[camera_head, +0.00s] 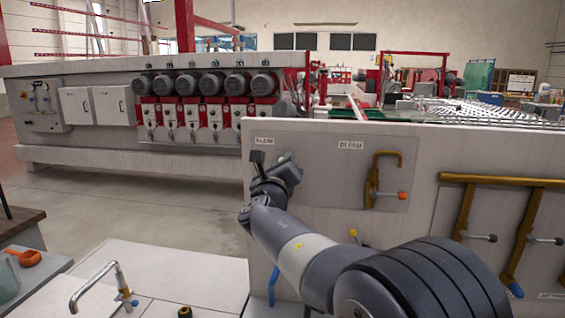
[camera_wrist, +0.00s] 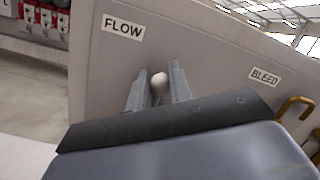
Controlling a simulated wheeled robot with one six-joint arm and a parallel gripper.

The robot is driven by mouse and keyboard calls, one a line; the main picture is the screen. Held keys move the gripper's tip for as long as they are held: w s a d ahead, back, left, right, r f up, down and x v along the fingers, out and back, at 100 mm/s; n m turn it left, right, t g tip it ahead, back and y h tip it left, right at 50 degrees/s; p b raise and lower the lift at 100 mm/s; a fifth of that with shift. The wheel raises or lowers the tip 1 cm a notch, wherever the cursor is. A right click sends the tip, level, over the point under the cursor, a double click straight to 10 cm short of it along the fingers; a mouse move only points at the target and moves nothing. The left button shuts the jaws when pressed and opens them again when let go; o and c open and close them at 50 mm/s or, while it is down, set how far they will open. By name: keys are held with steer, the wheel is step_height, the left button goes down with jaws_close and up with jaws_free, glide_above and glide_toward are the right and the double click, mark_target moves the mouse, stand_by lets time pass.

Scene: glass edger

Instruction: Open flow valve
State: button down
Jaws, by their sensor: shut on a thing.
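The flow valve shows in the wrist view as a pale round knob (camera_wrist: 159,82) under the FLOW label (camera_wrist: 123,28). My gripper (camera_wrist: 158,88) is shut on this knob, with one finger on each side of it. In the head view my gripper (camera_head: 258,160) is at the panel just below the FLOW label (camera_head: 264,140). My wrist hides the valve there, so its pipe and lever angle cannot be told.
The BLEED label (camera_head: 351,145) and a brass pipe with an orange-tipped lever (camera_head: 402,195) are to the right on the same panel. More brass pipes (camera_head: 500,180) stand further right. A bent metal tap (camera_head: 95,280) rises from the counter at lower left.

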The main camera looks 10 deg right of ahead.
steer(key=c, duration=1.7)
jaws_free()
steer(key=shift+f, duration=0.35)
steer(key=o, duration=0.4)
steer(key=shift+r, duration=0.2)
steer(key=b+v, duration=0.2)
steer(key=v, duration=0.9)
steer(key=shift+b, duration=0.4)
steer(key=shift+w, duration=0.1)
